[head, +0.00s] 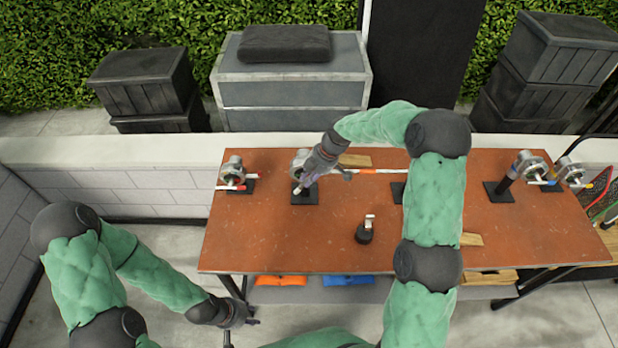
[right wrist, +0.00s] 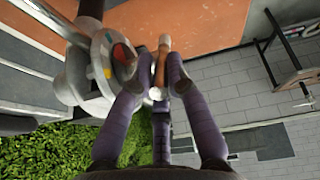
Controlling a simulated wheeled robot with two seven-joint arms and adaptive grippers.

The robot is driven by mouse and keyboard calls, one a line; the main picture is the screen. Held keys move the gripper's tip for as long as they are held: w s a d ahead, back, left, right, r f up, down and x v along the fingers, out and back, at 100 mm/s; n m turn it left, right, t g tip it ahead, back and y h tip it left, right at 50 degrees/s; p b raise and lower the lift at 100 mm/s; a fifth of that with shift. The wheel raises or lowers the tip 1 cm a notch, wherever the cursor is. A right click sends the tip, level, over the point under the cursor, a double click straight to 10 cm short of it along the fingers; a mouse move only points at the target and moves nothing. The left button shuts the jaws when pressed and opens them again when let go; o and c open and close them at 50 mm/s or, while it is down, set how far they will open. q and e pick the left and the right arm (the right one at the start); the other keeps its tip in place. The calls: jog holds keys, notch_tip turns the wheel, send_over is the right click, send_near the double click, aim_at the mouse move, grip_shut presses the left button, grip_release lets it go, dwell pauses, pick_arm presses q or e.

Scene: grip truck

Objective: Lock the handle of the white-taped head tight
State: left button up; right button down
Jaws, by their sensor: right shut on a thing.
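A metal grip head (head: 299,160) stands on a black square base at the left-middle of the brown table. My right gripper (head: 314,182) is at this head. In the right wrist view my right gripper (right wrist: 160,82) is shut on a slim brown handle (right wrist: 161,62) with pale ends, beside the head's face. I cannot make out white tape on the head for certain. My left gripper (head: 240,318) hangs low in front of the table, away from every head; its fingers are too small to judge.
Another head (head: 233,170) with a red-tipped handle stands at the left end of the table (head: 300,240). More heads (head: 530,165) stand at the right. A small black stand (head: 364,234) sits near the front middle.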

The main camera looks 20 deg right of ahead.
jog(key=shift+s+f+b, duration=0.2)
jog(key=shift+f+b, duration=0.05)
jog(key=shift+b, duration=0.15)
dwell(0.3)
jog(key=shift+f+y+b, duration=0.1)
jog(key=shift+y+b, duration=0.2)
jog(key=shift+b, duration=0.1)
jog(key=shift+s+d+f+t+y+b, duration=0.1)
jog(key=shift+d+f+t+y+b, duration=0.3)
jog(key=shift+y+b, duration=3)
jog(key=shift+s+d+f+t+h+b, duration=0.15)
jog(key=shift+f+t+h+b, duration=0.35)
jog(key=shift+b, duration=6.65)
jog(key=shift+d+f+t+y+b, duration=0.4)
jog(key=shift+y+b, duration=1.2)
jog(key=shift+b, duration=3.65)
jog(key=shift+a, duration=0.1)
jog(key=c, duration=1.3)
grip_release()
jog(key=shift+o, duration=0.2)
jog(key=shift+r, duration=0.15)
jog(key=shift+r, duration=0.1)
